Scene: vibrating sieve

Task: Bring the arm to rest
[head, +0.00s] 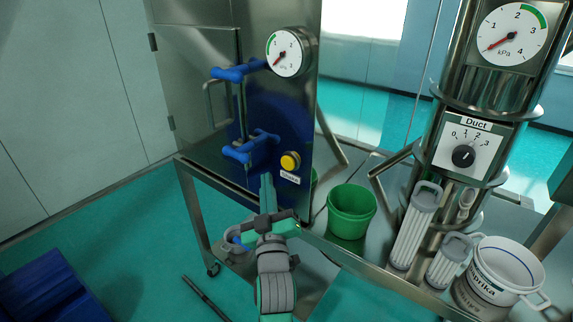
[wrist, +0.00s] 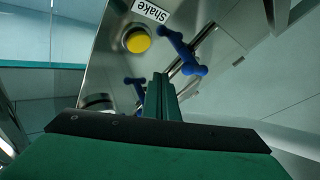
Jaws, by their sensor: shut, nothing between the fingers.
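My gripper (head: 267,190) is in the lower middle of the head view, at the end of my grey and green arm, pointing up towards the steel sieve cabinet (head: 184,40). Its green fingers are together and empty; they also show in the wrist view (wrist: 161,88). In the head view the fingertips appear below the lower blue handle (head: 250,147) and left of the yellow button (head: 290,161) labelled "Shake". The yellow button also shows in the wrist view (wrist: 137,39). I cannot tell how far the fingertips are from the cabinet.
A green bucket (head: 351,212) stands on the steel bench to the right. Further right are a duct column with a dial (head: 464,156), white filter cylinders (head: 414,228) and a white pot (head: 508,268). A dark blue box (head: 50,295) sits on the floor at lower left. Floor at left is mostly clear.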

